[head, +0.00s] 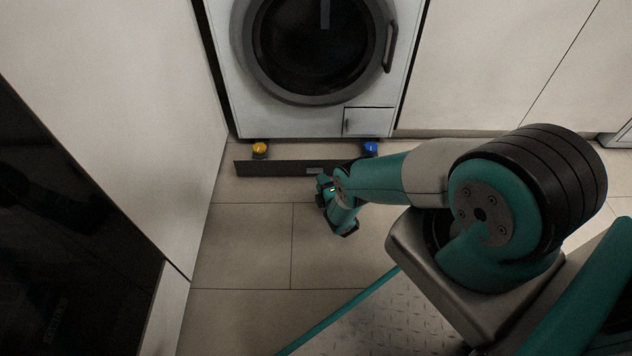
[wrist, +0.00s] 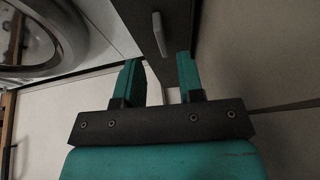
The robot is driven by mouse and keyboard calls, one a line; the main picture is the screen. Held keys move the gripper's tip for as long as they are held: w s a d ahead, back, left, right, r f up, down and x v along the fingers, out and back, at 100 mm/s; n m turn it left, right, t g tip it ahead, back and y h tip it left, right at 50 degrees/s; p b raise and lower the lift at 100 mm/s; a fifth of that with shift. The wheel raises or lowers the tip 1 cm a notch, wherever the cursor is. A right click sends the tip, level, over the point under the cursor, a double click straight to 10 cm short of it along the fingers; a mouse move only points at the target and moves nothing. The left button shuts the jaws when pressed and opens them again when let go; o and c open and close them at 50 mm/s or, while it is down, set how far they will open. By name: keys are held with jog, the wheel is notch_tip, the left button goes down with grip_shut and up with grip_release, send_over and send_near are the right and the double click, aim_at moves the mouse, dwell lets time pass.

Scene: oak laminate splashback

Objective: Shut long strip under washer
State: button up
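The long dark strip (head: 270,168) stands out on the floor in front of the washer (head: 320,120), with a gap of floor between them. It has a small light grey handle on its face, right of middle. In the wrist view the strip (wrist: 183,22) runs up past my fingers, and the handle (wrist: 160,36) lies just beyond the fingertips, between their lines. My gripper (head: 326,190) is at the strip's right part, on its near side. Its two teal fingers (wrist: 159,64) are apart with nothing between them. My arm hides the strip's right end.
A yellow knob (head: 260,149) and a blue knob (head: 370,148) sit under the washer's front edge, behind the strip. A pale cabinet side (head: 120,90) bounds the left, and pale cabinet fronts (head: 500,60) stand to the right. Tiled floor (head: 245,240) in front is clear.

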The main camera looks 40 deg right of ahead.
aim_at(313, 169)
jog(key=b+x, duration=0.3)
jog(key=shift+w+f+b, duration=0.2)
jog(key=shift+f+b, duration=0.1)
jog(key=shift+f, duration=0.1)
jog(key=shift+w+r+b, duration=0.1)
jog(key=shift+w+b, duration=0.4)
jog(key=shift+b, duration=0.15)
jog(key=shift+w+d+r, duration=0.1)
jog(key=shift+w+r, duration=0.1)
jog(key=shift+w, duration=0.05)
grip_shut()
